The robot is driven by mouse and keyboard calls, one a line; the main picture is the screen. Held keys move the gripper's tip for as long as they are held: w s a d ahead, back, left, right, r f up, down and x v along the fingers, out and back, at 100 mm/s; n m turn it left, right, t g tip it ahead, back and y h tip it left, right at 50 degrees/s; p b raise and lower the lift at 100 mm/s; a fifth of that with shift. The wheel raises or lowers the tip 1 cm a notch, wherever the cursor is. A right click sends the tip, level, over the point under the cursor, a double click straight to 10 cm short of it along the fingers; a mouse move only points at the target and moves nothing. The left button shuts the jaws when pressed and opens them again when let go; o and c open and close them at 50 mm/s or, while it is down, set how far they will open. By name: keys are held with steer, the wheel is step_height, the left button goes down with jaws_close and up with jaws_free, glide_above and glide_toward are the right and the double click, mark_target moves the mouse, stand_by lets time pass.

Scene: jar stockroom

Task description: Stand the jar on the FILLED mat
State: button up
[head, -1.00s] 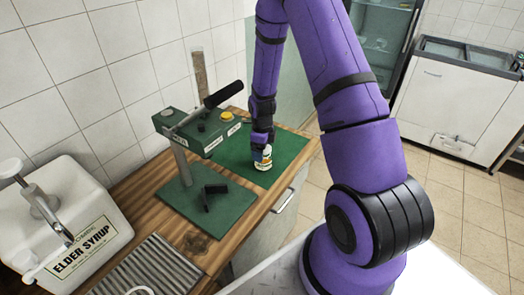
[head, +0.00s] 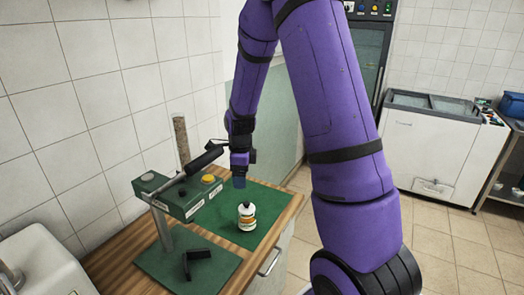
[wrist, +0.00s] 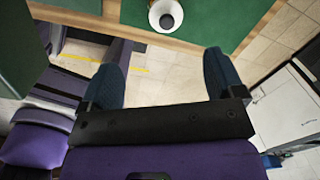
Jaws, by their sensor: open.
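The jar (head: 246,217), white with an orange-and-white label and a black lid, stands upright on a green mat (head: 268,203) on the wooden counter. No lettering on this mat is readable, so I cannot tell whether it is the FILLED one. My gripper (head: 239,181) is above and apart from the jar, fingers pointing down. In the wrist view my gripper (wrist: 165,78) is open, with nothing between its two fingers. The jar (wrist: 166,15) shows from its lid end at the top edge there, on the green mat (wrist: 215,18), partly cut off.
A green lever press (head: 180,198) with a black handle stands left of the jar on its green base. A white dispenser (head: 45,262) is at the lower left. Tiled wall borders the counter's left side; open floor lies right. A white chest (head: 445,150) stands farther back.

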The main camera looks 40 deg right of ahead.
steer(key=s+a+r+n+t, duration=0.1)
steer(key=s+a+r+n, duration=0.1)
steer(key=s+r+n, duration=0.3)
steer(key=s+a+r+n+t, duration=0.1)
steer(key=s+a+r+n, duration=0.2)
steer(key=r, duration=0.5)
steer(key=s+a+r+n+t, duration=0.1)
steer(key=s+a+r+n, duration=0.1)
steer(key=r+n, duration=0.35)
steer(key=s+a+r+n+t, duration=0.1)
steer(key=s+a+r+n, duration=0.1)
steer(key=s+r+n, duration=0.2)
steer(key=s+a+r+n, duration=0.2)
steer(key=s+r+n, duration=0.2)
steer(key=s+n, duration=0.5)
steer(key=shift+s+t, duration=0.4)
steer(key=shift+s, duration=1.25)
steer(key=shift+a+r, duration=0.1)
